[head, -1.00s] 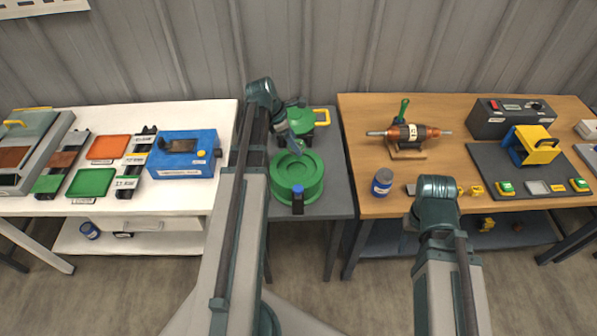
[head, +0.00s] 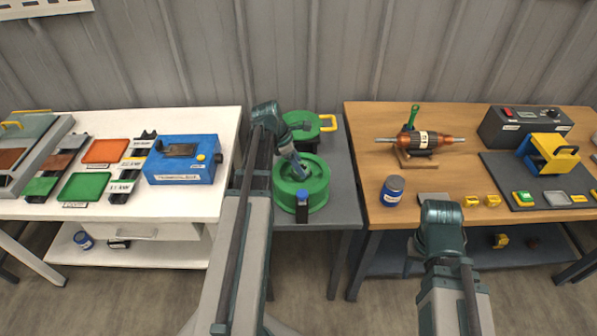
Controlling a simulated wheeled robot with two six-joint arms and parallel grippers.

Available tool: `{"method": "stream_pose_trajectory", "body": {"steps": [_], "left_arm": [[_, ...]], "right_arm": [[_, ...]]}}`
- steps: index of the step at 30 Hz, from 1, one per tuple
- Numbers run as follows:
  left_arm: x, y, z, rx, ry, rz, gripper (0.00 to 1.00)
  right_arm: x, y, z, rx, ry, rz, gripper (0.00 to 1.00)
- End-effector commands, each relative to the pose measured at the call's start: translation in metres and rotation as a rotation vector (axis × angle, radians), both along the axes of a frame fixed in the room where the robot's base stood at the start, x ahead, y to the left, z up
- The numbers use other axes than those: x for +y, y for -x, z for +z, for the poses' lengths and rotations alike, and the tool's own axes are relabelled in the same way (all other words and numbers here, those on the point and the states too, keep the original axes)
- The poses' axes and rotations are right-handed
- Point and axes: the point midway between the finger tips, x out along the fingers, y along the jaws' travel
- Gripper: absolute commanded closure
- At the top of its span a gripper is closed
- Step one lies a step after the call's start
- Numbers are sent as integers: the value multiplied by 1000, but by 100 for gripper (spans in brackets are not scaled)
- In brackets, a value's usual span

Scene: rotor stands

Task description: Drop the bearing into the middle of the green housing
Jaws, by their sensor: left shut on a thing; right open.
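The green housing (head: 316,190) is a round, stepped drum on the narrow grey table in the middle. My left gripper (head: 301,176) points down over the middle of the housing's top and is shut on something. The thing in its jaws is too small and too covered to make out, and I cannot pick out the bearing anywhere. I cannot tell whether the gripper touches the housing. My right gripper (head: 411,247) is mostly hidden behind my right forearm, low in front of the wooden table; it is open.
A green part with a yellow handle (head: 328,122) lies behind the housing. A small black block with a blue top (head: 302,207) stands at its front. The wooden table holds a rotor on a stand (head: 420,141) and a blue can (head: 392,190). The white table (head: 30,206) holds trays.

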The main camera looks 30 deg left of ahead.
Motion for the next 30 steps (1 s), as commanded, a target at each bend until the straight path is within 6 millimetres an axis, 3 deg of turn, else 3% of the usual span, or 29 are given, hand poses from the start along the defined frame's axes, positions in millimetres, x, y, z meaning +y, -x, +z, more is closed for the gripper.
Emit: {"method": "stream_pose_trajectory", "body": {"steps": [1, 3, 27, 28, 30], "left_arm": [[0, 0, -12, 0, 0, 0, 100], [0, 0, -15, 0, 0, 0, 100], [0, 0, -24, 1, 0, 0, 100], [0, 1, -25, 2, -1, -1, 19], [0, 1, -25, 2, -2, -1, 7]], "right_arm": [[0, 0, -12, 0, 0, 0, 50], [0, 0, -15, 0, 0, 0, 50], [0, 0, -24, 0, 0, 0, 50], [0, 0, -24, 0, 0, 0, 50], [0, 0, -25, 0, 0, 0, 50]]}}
